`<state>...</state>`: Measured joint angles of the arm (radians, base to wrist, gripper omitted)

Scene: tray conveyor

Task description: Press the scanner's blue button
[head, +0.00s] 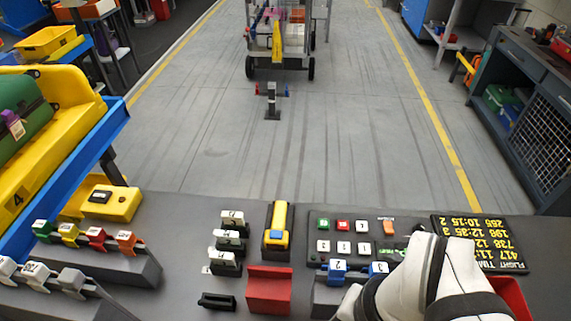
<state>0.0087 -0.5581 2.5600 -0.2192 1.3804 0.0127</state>
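My white arm with black bands fills the lower right and covers part of the panel and tag rack. My gripper's fingers do not show, and nothing of mine touches the yellow device.
A red block (268,290) sits just in front of the yellow device. White numbered tags (229,241) stand to its left, and blue numbered tags (337,266) to its right. The button panel (313,236) and flight board (490,240) lie farther right.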

